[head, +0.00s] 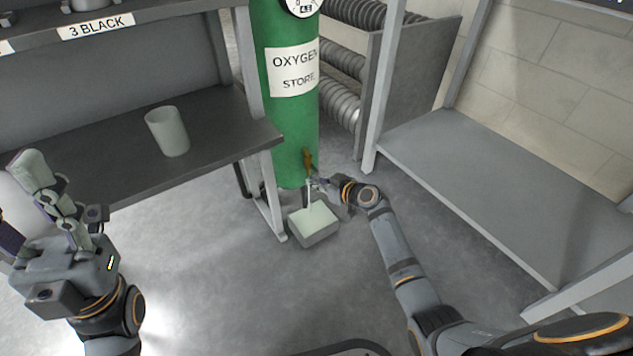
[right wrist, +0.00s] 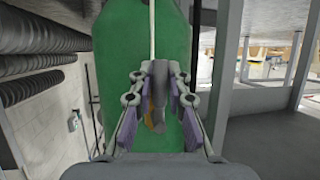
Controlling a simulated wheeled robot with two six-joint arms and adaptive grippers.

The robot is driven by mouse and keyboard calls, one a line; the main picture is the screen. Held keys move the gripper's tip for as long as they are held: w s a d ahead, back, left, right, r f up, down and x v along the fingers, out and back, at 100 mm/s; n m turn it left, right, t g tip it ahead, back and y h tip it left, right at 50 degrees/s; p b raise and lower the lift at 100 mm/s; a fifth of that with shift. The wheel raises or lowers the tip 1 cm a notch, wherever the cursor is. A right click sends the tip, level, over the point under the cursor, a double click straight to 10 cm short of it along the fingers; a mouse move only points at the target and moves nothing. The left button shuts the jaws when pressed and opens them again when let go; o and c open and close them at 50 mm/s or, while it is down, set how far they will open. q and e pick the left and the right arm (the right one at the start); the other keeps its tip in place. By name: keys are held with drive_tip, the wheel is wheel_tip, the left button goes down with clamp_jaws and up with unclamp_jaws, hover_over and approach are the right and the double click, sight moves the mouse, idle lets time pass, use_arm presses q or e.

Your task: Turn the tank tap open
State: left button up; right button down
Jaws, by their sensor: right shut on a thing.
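The tall green tank (head: 285,135), labelled OXYGEN STORE, stands on the floor in the head view. Its brownish tap (head: 308,159) is low on the front. My right gripper (head: 318,184) is at the tap and partly hides it. In the right wrist view, its fingers (right wrist: 160,90) are closed around a grey piece of the tap, with an orange-yellow part (right wrist: 149,112) showing beside it. A thin pale line (right wrist: 152,35) runs from there up the picture. My left gripper (head: 50,210) is at the left, away from the tank, with its fingers apart and nothing visible between them.
A pale cup (head: 167,131) stands on the dark shelf (head: 215,137) at the left. A grey bench (head: 465,190) is at the right, with ribbed pipes (head: 342,100) behind the tank.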

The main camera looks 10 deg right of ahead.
drive_tip(key=c, duration=1.3)
unclamp_jaws()
drive_tip(key=v, duration=1.2)
drive_tip(key=shift+a, duration=0.1)
